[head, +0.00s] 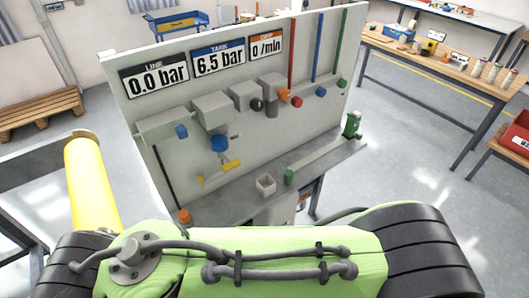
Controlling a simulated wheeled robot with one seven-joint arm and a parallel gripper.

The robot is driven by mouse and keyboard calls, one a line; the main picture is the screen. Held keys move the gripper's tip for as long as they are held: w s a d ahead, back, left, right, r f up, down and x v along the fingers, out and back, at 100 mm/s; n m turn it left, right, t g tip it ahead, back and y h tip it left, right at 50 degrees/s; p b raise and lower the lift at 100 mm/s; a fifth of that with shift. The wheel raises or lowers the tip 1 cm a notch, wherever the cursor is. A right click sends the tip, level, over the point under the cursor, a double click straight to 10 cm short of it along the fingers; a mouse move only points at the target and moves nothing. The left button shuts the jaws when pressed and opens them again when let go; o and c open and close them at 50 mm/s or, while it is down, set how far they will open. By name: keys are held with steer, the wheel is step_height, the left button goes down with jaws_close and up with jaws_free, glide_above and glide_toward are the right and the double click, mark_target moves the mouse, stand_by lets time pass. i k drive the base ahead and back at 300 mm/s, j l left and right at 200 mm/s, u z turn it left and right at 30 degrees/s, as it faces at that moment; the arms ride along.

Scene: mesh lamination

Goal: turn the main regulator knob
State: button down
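A grey panel (290,135) stands upright ahead of me, with grey blocks and several knobs on it. A large blue knob (219,143) sits under a grey block (213,111) left of centre. A smaller blue knob (181,131) is to its left. No readable label tells which one is the main regulator knob. Displays read LINE 0.0 bar (157,80), TANK 6.5 bar (219,61) and 0 /min (266,44). My green arm link crosses the bottom of the head view, in front of the panel. My gripper is not in view.
The panel has a shelf (330,158) with a small light cup (265,185) and green parts. A yellow handle (231,164) is below the large blue knob. A yellow cylinder (90,180) stands close at left. A wooden workbench (460,75) is at right, with open floor between.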

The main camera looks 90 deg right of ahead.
mark_target(256, 104)
steer(key=z, duration=3.3)
